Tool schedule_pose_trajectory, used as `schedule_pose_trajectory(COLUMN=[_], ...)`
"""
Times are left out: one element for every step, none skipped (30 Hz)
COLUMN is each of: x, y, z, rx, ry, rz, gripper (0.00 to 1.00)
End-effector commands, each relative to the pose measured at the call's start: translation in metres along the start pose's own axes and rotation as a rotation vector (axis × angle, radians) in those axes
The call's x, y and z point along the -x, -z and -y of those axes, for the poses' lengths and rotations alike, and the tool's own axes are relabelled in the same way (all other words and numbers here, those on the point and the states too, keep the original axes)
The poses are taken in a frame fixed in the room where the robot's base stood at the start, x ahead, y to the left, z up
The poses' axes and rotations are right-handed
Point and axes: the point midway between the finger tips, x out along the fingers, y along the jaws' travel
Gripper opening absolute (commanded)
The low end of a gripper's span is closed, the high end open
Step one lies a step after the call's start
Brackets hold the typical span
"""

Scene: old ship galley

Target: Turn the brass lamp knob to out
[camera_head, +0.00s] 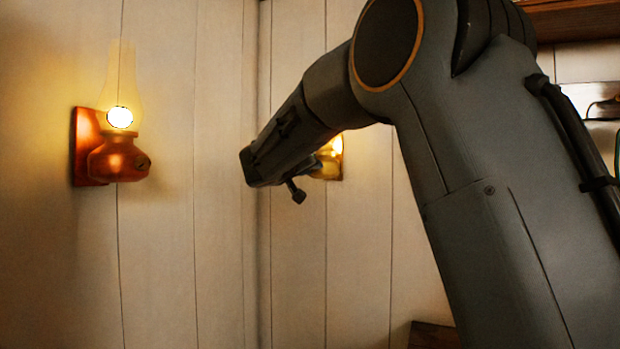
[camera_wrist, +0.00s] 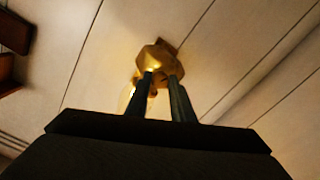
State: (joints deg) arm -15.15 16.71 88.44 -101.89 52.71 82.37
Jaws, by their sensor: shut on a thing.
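The brass lamp (camera_head: 329,160) hangs on the right-hand wall in the head view, mostly hidden behind my arm, and a glow shows at it. In the wrist view the brass lamp body (camera_wrist: 160,58) is at the upper middle, with its pale lit glass partly visible below. My gripper (camera_wrist: 163,78) reaches up to the lamp body, with one dark finger on each side of the lamp's front. It is shut on the lamp knob, which is mostly hidden between the fingers. The knob's setting cannot be read.
A copper lamp (camera_head: 118,160) with a lit glass chimney is mounted on the left wall. White plank walls meet in a corner left of my arm. A wooden shelf (camera_head: 575,18) is at the upper right. The wall below the brass lamp is bare.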

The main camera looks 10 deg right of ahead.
Motion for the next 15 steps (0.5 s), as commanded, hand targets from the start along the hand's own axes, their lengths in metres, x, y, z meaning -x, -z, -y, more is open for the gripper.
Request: schedule_pose_trajectory(x=[-0.0004,-0.0005,-0.0005,-0.0006,-0.0006,-0.0006,-0.0006,-0.0006,-0.0006,-0.0006,-0.0006,-0.0006,-0.0006,-0.0006,-0.0005], y=[-0.0027,-0.0029,-0.0031,-0.0032,-0.0033,-0.0033,-0.0031,-0.0029,-0.0027,-0.0028,-0.0029,-0.0030,-0.0028,-0.0026,-0.0022], z=[0.0023,0.0025,0.0026,0.0027,0.0027,0.0026,0.0025,0.0024,0.0024,0.0024,0.0024,0.0024,0.0023,0.0022,0.0019], rx=[0.026,0.047,0.077,0.101,0.127,0.163,0.191,0.221,0.259,0.287,0.316,0.355,0.383,0.412,0.450], ry=[0.001,0.001,0.001,0.001,0.001,0.001,0.001,0.001,0.001,0.001,0.001,0.001,0.001,0.001,0.001], rz=[0.000,0.000,-0.001,-0.001,-0.001,-0.001,-0.001,-0.001,-0.001,-0.001,0.000,0.000,0.000,0.000,-0.001], gripper=[0.00,0.00,0.00,0.00,0.00,0.00,0.00,0.00,0.00,0.00,0.00,0.00,0.00,0.00,0.00])
